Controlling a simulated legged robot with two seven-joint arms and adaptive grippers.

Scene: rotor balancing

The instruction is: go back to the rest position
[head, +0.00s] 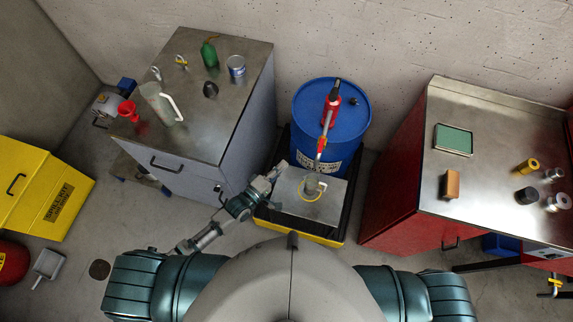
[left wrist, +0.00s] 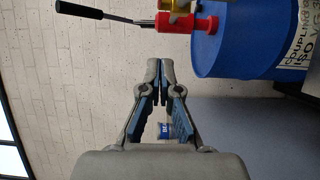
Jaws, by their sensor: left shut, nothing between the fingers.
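My left gripper (head: 277,171) is in the middle of the head view, over the left edge of a grey metal stand (head: 325,212) in front of a blue drum (head: 350,125). Its fingers are together and empty; they also show closed in the left wrist view (left wrist: 159,66). A small clear container (head: 311,185) stands on the metal stand, inside or beside a yellow ring, to the right of the gripper and apart from it. My right gripper is out of view; only my right upper arm shows at the bottom.
A red hand pump (head: 331,112) rises from the drum. A grey cabinet (head: 232,115) on the left carries a jug (head: 160,103), a green can and a tin. A red cabinet (head: 398,180) on the right carries small parts. A yellow bin (head: 45,190) stands far left.

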